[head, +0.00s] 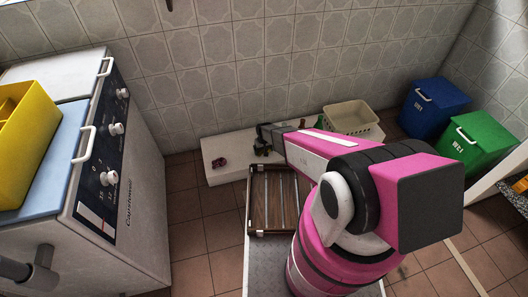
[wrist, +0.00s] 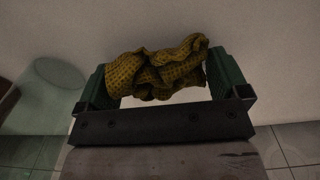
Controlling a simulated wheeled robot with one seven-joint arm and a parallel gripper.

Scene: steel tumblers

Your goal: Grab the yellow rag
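The yellow rag (wrist: 158,72) is crumpled, with a dark dotted texture, and fills most of the space between my gripper's two green fingers in the wrist view. My gripper (wrist: 162,74) has its fingers spread wide, one at each side of the rag. The rag's left end overlaps the left finger and its right end comes close to the right finger; I cannot tell whether they press on it. In the head view my gripper (head: 261,147) is low over the white bench, and the rag is hardly distinguishable there.
The white bench (head: 222,150) stands along the tiled wall, with a small purple item (head: 219,163) at left and a beige basket (head: 350,118) at right. A slatted wooden rack (head: 262,200) is in front. Blue (head: 432,108) and green bins (head: 482,143) stand right; a white appliance (head: 130,190) stands left.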

